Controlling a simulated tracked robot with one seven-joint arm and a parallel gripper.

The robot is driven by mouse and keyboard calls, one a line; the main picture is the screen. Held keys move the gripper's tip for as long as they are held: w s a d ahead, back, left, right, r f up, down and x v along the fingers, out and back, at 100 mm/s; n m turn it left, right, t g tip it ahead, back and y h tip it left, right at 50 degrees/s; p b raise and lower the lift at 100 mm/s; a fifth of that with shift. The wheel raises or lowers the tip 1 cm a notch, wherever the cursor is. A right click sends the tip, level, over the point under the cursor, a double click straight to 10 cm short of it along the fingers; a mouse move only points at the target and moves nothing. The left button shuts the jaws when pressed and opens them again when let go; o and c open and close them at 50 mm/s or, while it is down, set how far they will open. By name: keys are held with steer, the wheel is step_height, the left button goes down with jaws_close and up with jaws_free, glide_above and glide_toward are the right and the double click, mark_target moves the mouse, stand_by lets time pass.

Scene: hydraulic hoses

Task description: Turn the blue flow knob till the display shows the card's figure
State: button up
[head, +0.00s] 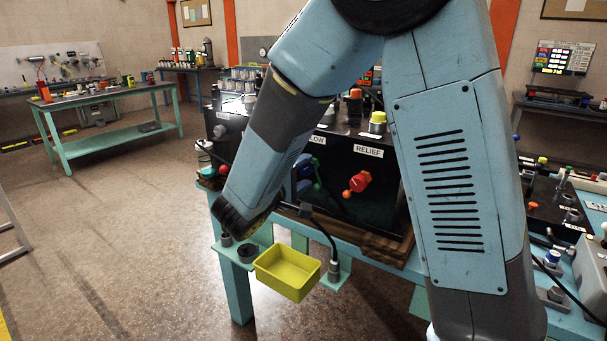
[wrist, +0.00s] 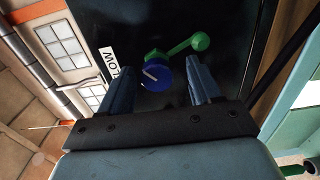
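The blue flow knob (wrist: 154,74), with a pale pointer line on its face, shows in the wrist view in front of a dark panel. A green lever with a ball end (wrist: 199,42) sits behind and beside it. My gripper (wrist: 156,66) is open, with one finger on each side of the knob and visible gaps to it. In the head view my gripper (head: 302,178) is at the panel by the partly hidden FLOW label (head: 316,139), mostly behind my forearm. The knob cannot be made out there. I cannot see the display or the card's figure.
A yellow bin (head: 288,273) and a black hose (head: 322,229) are at the bench's front edge. Open floor lies to the left.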

steer(key=shift+r, duration=0.1)
steer(key=shift+s+a, duration=0.15)
steer(key=shift+a, duration=0.05)
steer(key=v, duration=1.3)
steer(key=shift+s, duration=0.1)
steer(key=w+d+n, duration=0.3)
steer(key=w+n, duration=0.1)
steer(key=n, duration=0.1)
steer(key=w+d+n, duration=0.3)
steer(key=w+n, duration=0.1)
steer(key=n, duration=0.2)
steer(key=w+d+n, duration=0.3)
steer(key=w+n, duration=0.1)
steer(key=n, duration=0.2)
steer(key=shift+w+d, duration=0.2)
steer(key=shift+w, duration=0.15)
stand_by(0.3)
steer(key=c, duration=1)
